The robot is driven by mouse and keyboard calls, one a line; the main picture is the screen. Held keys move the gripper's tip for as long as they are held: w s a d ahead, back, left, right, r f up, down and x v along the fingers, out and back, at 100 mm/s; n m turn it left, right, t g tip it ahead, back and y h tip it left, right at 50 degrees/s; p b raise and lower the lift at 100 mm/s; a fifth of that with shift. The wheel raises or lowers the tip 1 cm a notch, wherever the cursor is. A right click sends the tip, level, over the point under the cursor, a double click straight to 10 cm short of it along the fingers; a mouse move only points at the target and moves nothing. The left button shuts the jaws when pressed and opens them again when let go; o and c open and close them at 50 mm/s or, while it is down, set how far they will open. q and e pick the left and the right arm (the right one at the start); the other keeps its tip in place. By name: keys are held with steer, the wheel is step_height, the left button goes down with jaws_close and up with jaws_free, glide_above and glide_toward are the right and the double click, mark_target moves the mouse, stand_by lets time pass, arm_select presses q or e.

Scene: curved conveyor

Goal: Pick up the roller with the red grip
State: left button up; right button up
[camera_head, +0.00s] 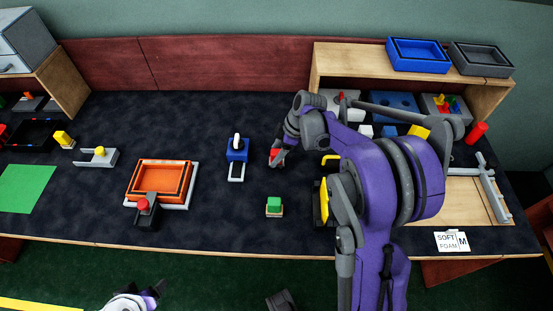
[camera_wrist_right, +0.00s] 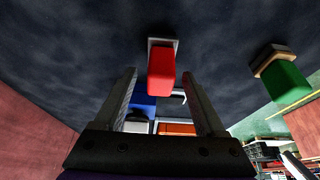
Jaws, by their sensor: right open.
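The roller with the red grip (camera_wrist_right: 161,72) stands on the dark table; its red block sits on a small pale base. In the head view its red part (camera_head: 276,156) shows only partly, at the tip of my right gripper (camera_head: 280,153). In the right wrist view my right gripper (camera_wrist_right: 160,88) is open, one finger to each side of the red grip as seen, with dark gaps between. I cannot tell how deep the grip is between them. My left gripper (camera_head: 149,297) is at the bottom edge, partly cut off, away from the table objects.
A similar piece with a green grip (camera_head: 274,204) stands nearer the front. A blue holder with a white knob (camera_head: 237,148) is just left, and an orange tray (camera_head: 135,181) farther left. A wooden shelf (camera_head: 385,61) with bins stands at the back right. My right arm hides part of the table's right side.

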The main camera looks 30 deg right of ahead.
jaws_close()
stand_by(0.3)
step_height(320, 180, up, 10)
steer(key=shift+r+p, duration=0.1)
steer(key=shift+p, duration=0.35)
steer(key=c, duration=0.6)
jaws_free()
steer(key=shift+c, duration=0.2)
jaws_close()
